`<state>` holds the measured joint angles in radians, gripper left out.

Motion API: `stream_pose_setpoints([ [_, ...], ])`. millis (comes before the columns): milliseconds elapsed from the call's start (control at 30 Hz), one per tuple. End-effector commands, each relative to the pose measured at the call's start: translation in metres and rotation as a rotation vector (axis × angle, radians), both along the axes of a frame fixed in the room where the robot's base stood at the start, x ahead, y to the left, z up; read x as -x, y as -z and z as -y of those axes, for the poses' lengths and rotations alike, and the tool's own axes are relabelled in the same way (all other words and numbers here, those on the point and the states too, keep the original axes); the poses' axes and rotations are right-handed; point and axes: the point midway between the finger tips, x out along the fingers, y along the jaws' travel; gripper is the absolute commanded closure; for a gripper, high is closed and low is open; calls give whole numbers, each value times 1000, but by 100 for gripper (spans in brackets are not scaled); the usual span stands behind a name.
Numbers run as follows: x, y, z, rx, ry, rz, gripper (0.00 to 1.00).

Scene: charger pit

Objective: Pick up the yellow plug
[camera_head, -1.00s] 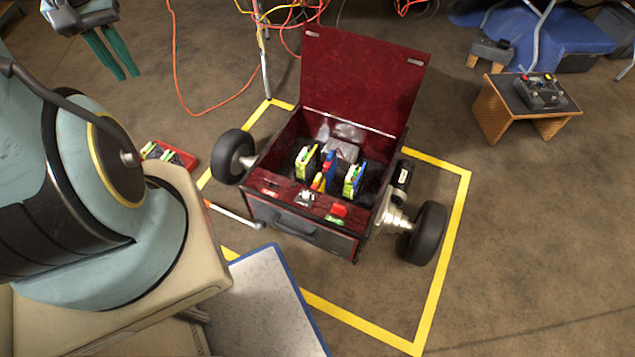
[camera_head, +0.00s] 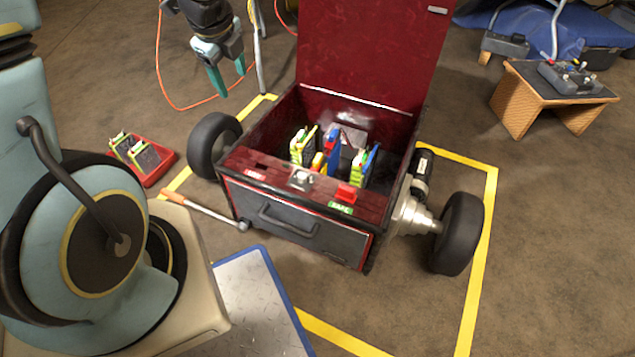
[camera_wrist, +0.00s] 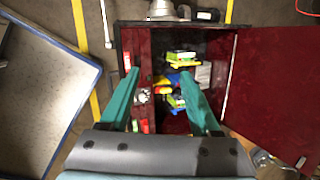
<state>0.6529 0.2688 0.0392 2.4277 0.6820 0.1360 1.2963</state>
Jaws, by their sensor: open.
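The yellow plug (camera_head: 317,161) is a small piece inside the open dark red box (camera_head: 372,228), beside a blue part (camera_head: 332,150) and between two green-edged modules. In the wrist view a small yellow piece (camera_wrist: 160,81) shows between my fingertips, next to blue; its lower part is hard to make out. My gripper (camera_head: 228,80) has two teal fingers, open and empty, above and behind the box's left side in the head view. In the wrist view my gripper (camera_wrist: 158,72) points down toward the box interior, its fingers spread apart.
The box's raised lid (camera_head: 370,50) stands at its back. Green-edged modules (camera_head: 303,146) (camera_head: 364,166) flank the plug. A red switch (camera_head: 346,192) sits on the front rim. A red tray (camera_head: 160,172) lies left; a wooden stand (camera_head: 518,100) stands right. Wheels (camera_head: 460,232) flank the box.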

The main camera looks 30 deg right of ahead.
Motion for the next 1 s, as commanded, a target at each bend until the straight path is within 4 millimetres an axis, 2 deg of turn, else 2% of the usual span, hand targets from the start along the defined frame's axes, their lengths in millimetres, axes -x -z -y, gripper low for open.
stream_pose_setpoints([
  [33,4,37,15,-25,128,15,36],
  [300,31,134,84,-157,817,120,36],
  [400,45,164,106,-196,1045,160,36],
  [500,56,185,123,-226,1224,196,36],
  [633,66,200,135,-250,1367,225,36],
  [833,69,212,142,-258,1420,236,36],
  [1000,62,238,149,-259,1418,235,36],
])
